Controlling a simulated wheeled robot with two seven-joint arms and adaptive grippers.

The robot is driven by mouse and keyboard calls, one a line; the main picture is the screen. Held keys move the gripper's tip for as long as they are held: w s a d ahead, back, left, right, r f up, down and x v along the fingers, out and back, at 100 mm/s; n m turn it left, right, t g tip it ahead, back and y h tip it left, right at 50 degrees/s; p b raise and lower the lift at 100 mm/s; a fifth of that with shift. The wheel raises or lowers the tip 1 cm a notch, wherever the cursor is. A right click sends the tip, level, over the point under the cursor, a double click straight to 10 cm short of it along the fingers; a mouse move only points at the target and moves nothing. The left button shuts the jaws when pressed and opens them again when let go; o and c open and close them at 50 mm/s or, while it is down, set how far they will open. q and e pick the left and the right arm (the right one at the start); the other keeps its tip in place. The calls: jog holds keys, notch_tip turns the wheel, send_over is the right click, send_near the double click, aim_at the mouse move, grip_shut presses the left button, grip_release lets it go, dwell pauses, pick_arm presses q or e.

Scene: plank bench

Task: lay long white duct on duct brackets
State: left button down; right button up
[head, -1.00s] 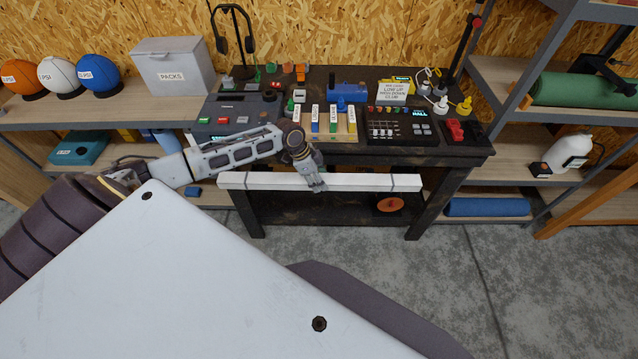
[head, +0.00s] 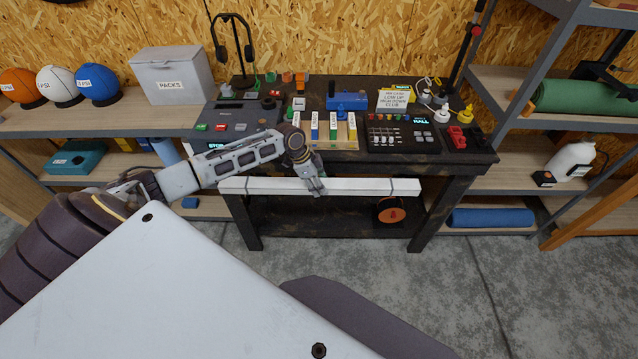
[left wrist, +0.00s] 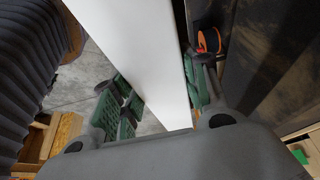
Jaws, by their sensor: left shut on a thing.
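The long white duct (head: 365,187) is held level in front of the dark bench, below its top edge. My left gripper (head: 316,187) is shut on the duct near its middle. In the left wrist view the duct (left wrist: 140,50) runs between the green finger pads of the gripper (left wrist: 165,105). Dark bands show near both duct ends. I cannot make out the duct brackets in either view. My right gripper is not in view.
The dark bench (head: 480,165) holds a mixer panel (head: 402,138), a blue device (head: 347,101), a headphone stand (head: 234,50) and a sign (head: 391,100). An orange reel (head: 391,214) is under the bench. Shelves flank both sides. The concrete floor in front is clear.

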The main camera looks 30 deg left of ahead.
pick_arm(q)
jog(key=shift+w+f+b, duration=0.15)
jog(key=shift+f+b, duration=0.2)
jog(key=shift+f, duration=0.6)
jog(key=c, duration=0.7)
grip_release()
jog(key=shift+f, duration=0.25)
jog(key=shift+v, duration=6.1)
